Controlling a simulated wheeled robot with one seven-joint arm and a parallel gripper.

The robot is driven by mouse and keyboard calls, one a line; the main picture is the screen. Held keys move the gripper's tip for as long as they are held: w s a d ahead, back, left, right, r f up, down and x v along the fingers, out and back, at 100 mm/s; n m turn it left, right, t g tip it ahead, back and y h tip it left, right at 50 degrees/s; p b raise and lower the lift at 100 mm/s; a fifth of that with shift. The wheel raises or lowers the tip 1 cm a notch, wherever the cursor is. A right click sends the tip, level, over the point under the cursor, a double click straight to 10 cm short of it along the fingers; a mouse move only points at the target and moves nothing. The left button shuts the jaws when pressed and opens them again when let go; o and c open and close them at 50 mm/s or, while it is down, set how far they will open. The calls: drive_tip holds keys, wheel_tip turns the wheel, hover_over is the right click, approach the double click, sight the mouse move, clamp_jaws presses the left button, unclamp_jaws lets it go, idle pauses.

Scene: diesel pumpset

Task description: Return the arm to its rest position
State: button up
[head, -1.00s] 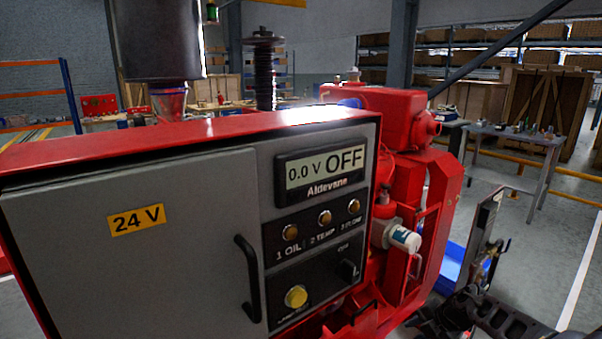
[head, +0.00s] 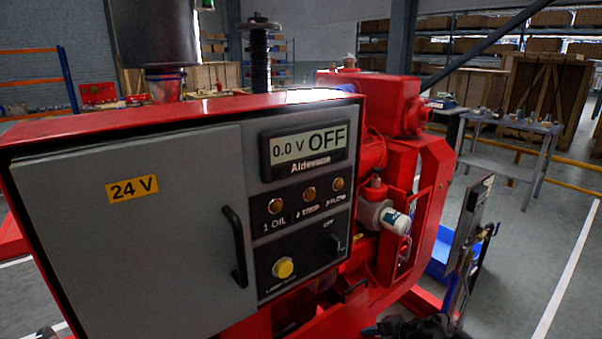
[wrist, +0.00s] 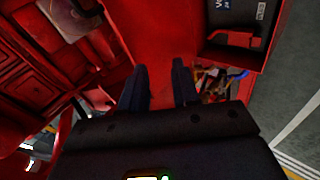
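My gripper (wrist: 160,88) shows in the wrist view with its two dark fingers apart and nothing between them. Beyond the fingers is the red surface of the pumpset (wrist: 165,40). In the head view a dark part of my arm (head: 415,328) shows at the bottom edge, right of the pumpset's control box (head: 190,190). The fingertips cannot be made out there. The control box door is closed, with a 24 V label. Its display (head: 303,147) reads 0.0 V OFF.
A grey upright panel (head: 466,225) and a blue bin (head: 440,256) stand right of the red engine (head: 385,100). A grey table (head: 515,125) with small items is further back right. Floor at the right is clear.

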drive_tip(key=s+a+f+m+t+y, duration=0.2)
drive_tip(key=s+a, duration=0.4)
drive_tip(key=a, duration=0.5)
drive_tip(key=s+a+r+m+t+y, duration=0.15)
drive_tip(key=s+a+m, duration=0.25)
drive_tip(key=s, duration=0.4)
drive_tip(key=s+a+r+m+t, duration=0.1)
drive_tip(key=s+a+m+t, duration=0.25)
drive_tip(key=s, duration=0.45)
drive_tip(key=s+d+r+m+t+h, duration=0.15)
drive_tip(key=s+d+r+m, duration=0.25)
drive_tip(key=s, duration=0.4)
drive_tip(key=s+d+r+m+h+b, duration=0.1)
drive_tip(key=s+d+r+m+h, duration=0.25)
drive_tip(key=s, duration=0.35)
drive_tip(key=s+d+r+m+t+h, duration=0.1)
drive_tip(key=s+d+r+m+h, duration=0.2)
drive_tip(key=s, duration=0.5)
drive_tip(key=s+d+r+m+h, duration=0.1)
drive_tip(key=s+d+r+m, duration=0.1)
drive_tip(key=s+d+r, duration=0.3)
drive_tip(key=s+d+r+m+h, duration=0.1)
drive_tip(key=s+d+r, duration=0.4)
drive_tip(key=r, duration=0.6)
drive_tip(key=shift+s+d+r+m+g, duration=0.35)
drive_tip(key=shift+s+m+g, duration=0.1)
drive_tip(key=shift+m, duration=0.35)
drive_tip(key=shift+f, duration=0.1)
